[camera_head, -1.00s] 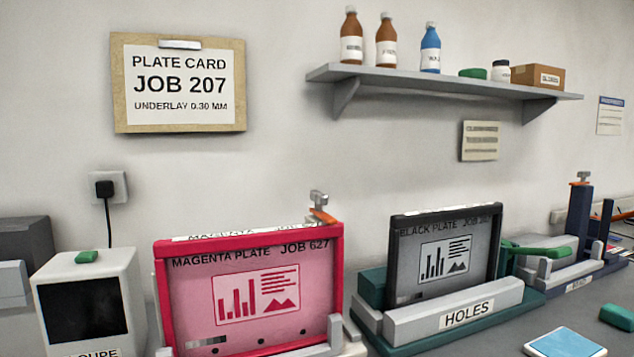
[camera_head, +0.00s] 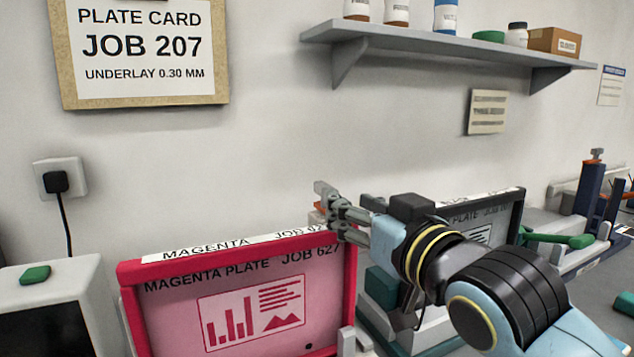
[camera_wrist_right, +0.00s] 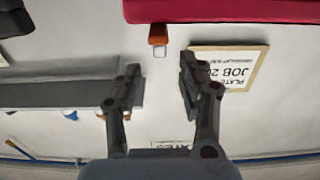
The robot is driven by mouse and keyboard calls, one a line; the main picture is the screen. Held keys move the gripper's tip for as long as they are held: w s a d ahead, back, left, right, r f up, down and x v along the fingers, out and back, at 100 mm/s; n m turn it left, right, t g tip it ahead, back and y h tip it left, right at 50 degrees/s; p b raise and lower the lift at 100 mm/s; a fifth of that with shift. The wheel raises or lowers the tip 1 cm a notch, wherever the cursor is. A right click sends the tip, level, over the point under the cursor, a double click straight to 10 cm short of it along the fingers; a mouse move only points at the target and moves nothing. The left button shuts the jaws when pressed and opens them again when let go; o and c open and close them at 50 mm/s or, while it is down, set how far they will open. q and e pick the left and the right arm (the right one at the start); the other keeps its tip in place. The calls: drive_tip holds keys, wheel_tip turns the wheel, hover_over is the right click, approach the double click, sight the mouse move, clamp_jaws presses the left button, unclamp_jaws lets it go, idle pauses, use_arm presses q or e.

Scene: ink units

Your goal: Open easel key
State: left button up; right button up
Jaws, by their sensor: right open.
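The magenta plate (camera_head: 262,297) stands upright in its red-framed easel at the lower middle of the head view. The easel key, an orange lever with a pale end, shows in the wrist view (camera_wrist_right: 158,35) beside the red frame edge. In the head view the key is mostly hidden behind my right gripper (camera_head: 331,210). That gripper is open and empty at the frame's upper right corner. In the wrist view its two fingers (camera_wrist_right: 160,72) are spread, with the key just beyond and between their tips, apart from them. My left gripper is out of view.
A black plate (camera_head: 507,232) stands right of my right arm, partly hidden by it. A green lever (camera_head: 560,240) lies farther right. A shelf (camera_head: 450,42) with bottles hangs above. A pale box (camera_head: 60,290) stands at left.

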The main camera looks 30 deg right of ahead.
sight(326, 185)
drive_tip(key=w, duration=0.2)
drive_tip(key=w+p, duration=0.1)
drive_tip(key=w, duration=0.3)
drive_tip(key=shift+d+r+p, duration=0.15)
drive_tip(key=shift+r+p, duration=0.1)
drive_tip(key=shift+p, duration=0.05)
drive_tip(key=w, duration=0.2)
drive_tip(key=shift+w+d+f+p, duration=0.1)
drive_tip(key=shift+w+p, duration=0.2)
drive_tip(key=shift+w, duration=0.3)
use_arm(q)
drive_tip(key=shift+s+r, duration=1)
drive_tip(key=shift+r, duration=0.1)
use_arm(e)
clamp_jaws()
drive_tip(key=shift+f, duration=0.1)
